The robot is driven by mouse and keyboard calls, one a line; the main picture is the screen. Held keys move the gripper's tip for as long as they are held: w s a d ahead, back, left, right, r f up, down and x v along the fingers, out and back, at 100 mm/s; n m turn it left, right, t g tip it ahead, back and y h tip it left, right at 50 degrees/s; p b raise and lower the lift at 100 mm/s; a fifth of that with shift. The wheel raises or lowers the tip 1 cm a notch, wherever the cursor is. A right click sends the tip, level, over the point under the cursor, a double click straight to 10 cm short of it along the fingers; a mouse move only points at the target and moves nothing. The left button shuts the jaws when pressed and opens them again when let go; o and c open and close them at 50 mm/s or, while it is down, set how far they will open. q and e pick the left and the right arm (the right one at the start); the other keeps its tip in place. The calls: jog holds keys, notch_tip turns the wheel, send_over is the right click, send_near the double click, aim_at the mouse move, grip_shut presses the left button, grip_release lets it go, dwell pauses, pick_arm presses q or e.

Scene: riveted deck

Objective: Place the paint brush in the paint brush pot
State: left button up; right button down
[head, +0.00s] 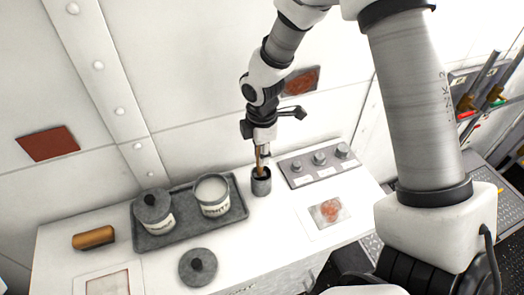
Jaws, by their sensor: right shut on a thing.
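The paint brush (260,161) has a thin brown handle and stands roughly upright. My right gripper (263,146) is shut on it from above. The paint brush pot (261,186) is a small dark grey cup on the white worktop, right of the tray. The brush's lower end is at the pot's mouth and appears to reach inside it; its tip is hidden. Whether it touches the pot's bottom cannot be told. My left gripper is not in view.
A grey tray (183,240) holds a lidded can (154,211) and an open can of white paint (212,195). A grey knob panel (320,163) stands right of the pot.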

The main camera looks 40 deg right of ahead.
jog(key=c, duration=1)
grip_release()
jog(key=shift+w+f, duration=0.15)
jog(key=shift+s, duration=0.3)
notch_tip(320, 180, up, 13)
jog(key=shift+r+b, duration=0.1)
jog(key=shift+b, duration=0.25)
